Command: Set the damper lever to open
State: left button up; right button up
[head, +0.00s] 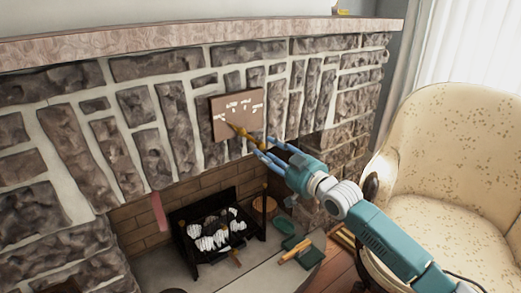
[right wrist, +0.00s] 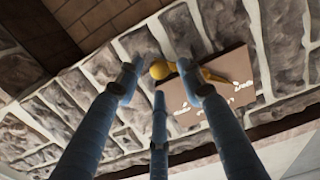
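The damper lever (head: 243,132) is a golden bar with a rounded knob, set on a brown plate (head: 226,108) with white markings on the stone fireplace front. In the head view it slants down and right from the plate. In the right wrist view the lever (right wrist: 160,70) shows its knob between and just beyond my spread fingertips, with its bar running right to the plate (right wrist: 236,66). My right gripper (head: 262,148) has its blue fingers apart at the knob end; I cannot tell whether they touch it. The white markings are too small to read. My left gripper is not in view.
A grate with pale logs (head: 218,236) stands in the firebox below. The mantel (head: 200,30) runs above the plate. A cream armchair (head: 450,150) stands at the right, close to my right arm. Small green items (head: 284,225) lie on the hearth.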

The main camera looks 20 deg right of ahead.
aim_at(263, 147)
jog(key=shift+b+x, duration=0.3)
jog(key=shift+x, duration=1.9)
jog(key=shift+c, duration=0.5)
grip_shut()
